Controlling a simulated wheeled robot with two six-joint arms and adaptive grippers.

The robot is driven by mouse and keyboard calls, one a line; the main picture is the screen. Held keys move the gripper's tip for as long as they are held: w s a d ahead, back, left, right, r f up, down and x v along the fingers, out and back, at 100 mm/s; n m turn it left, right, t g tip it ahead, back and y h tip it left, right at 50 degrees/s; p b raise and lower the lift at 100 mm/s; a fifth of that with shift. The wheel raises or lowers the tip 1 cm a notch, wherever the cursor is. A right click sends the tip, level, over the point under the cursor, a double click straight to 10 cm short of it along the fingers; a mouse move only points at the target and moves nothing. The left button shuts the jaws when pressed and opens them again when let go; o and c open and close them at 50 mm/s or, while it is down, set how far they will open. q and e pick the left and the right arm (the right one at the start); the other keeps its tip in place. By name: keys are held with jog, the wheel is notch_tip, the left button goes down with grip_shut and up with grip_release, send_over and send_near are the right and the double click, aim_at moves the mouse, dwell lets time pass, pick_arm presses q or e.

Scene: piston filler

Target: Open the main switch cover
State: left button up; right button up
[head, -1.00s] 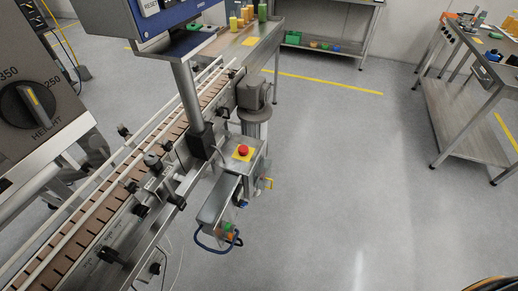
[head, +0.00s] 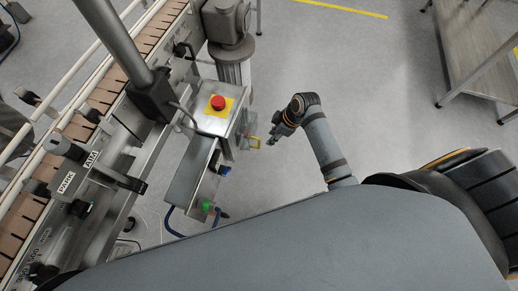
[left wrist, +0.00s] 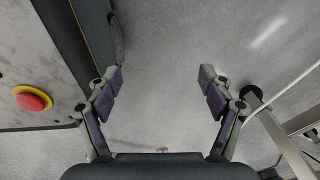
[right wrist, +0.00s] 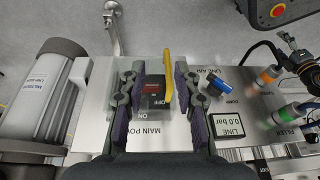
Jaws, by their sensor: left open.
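In the right wrist view, the red main switch (right wrist: 152,88) sits on a metal panel above the words MAIN POWER, with OFF and ON marks. A yellow bar (right wrist: 168,72), apparently part of the switch cover, stands just right of it; the rest of the cover is hard to make out. It also shows in the head view as a small yellow bracket (head: 255,142) on the box's side. My right gripper (right wrist: 158,72) is open, its fingers on either side of the switch and bar. My left gripper (left wrist: 158,75) is open and empty above the floor.
A red emergency button (head: 218,102) on a yellow plate tops the box. A blue valve (right wrist: 214,82), a pressure display (right wrist: 227,127) and coloured hose fittings (right wrist: 268,75) lie right of the switch. The conveyor (head: 75,128) runs along the left. The floor right of the box is open.

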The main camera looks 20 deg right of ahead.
aim_at(259, 147)
notch_tip(259, 147, up, 4)
jog(key=a+n, duration=0.1)
jog(key=n, duration=0.1)
jog(key=b+x, duration=0.1)
jog(key=x, duration=0.5)
jog(key=b+x, duration=0.1)
jog(key=x, duration=0.2)
jog(key=shift+s+a+f+b, duration=0.2)
jog(key=shift+a+f+b, duration=0.1)
jog(key=shift+b, duration=0.05)
jog(key=shift+w+a+f, duration=0.1)
jog(key=shift+a+f, duration=0.05)
jog(key=shift+f, duration=0.25)
pick_arm(q)
jog(key=w, duration=0.2)
jog(key=w+f, duration=0.1)
jog(key=w, duration=0.1)
jog(key=shift+w+f, duration=0.1)
jog(key=shift+w, duration=0.3)
jog(key=shift+d, duration=0.1)
pick_arm(e)
jog(key=shift+c, duration=0.4)
grip_shut()
